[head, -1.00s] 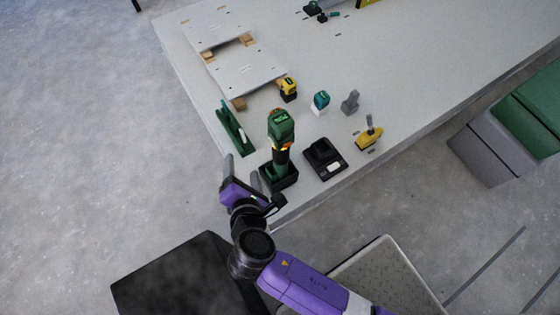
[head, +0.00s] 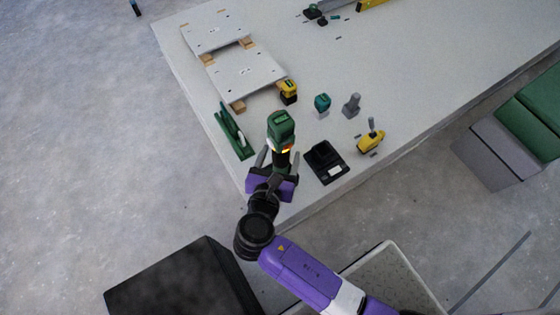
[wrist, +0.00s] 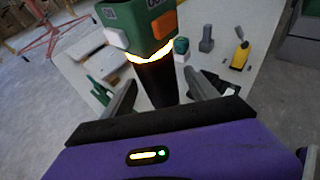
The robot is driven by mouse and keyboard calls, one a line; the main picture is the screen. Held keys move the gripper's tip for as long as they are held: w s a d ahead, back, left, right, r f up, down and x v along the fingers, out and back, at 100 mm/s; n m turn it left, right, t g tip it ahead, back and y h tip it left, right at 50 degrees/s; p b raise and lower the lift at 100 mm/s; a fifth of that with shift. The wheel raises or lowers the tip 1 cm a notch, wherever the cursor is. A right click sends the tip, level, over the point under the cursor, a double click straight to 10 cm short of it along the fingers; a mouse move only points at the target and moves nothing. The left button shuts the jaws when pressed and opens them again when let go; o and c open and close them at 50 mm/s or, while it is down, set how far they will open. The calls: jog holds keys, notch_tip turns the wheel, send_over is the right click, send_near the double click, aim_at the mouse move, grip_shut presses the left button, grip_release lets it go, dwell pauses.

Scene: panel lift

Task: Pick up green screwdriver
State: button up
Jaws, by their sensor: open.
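The green screwdriver (head: 281,128) is a cordless power tool standing upright near the table's front-left edge, with a green top, an orange part and a black handle. In the wrist view its green body (wrist: 137,24) fills the upper middle, and its dark handle (wrist: 157,80) is between the fingers. My purple gripper (head: 273,162) is open, with one finger on each side of the handle. In the wrist view the gripper (wrist: 160,92) shows gaps beside the handle. The tool's foot is hidden behind the gripper.
A black charger (head: 326,163) lies close on the right. A green clamp-like tool (head: 234,132) lies on the left. Yellow (head: 288,90) and teal (head: 322,103) batteries, a grey piece (head: 352,104) and a yellow tool (head: 369,141) stand farther back. White panels (head: 243,73) rest on wooden blocks.

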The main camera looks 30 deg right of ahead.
jog(key=shift+w+d+f, duration=0.2)
jog(key=shift+w+d, duration=0.25)
grip_shut()
jog(key=shift+r, duration=0.15)
jog(key=shift+r, duration=0.1)
notch_tip(320, 180, up, 20)
jog(key=p, duration=0.7)
jog(key=shift+p, duration=0.3)
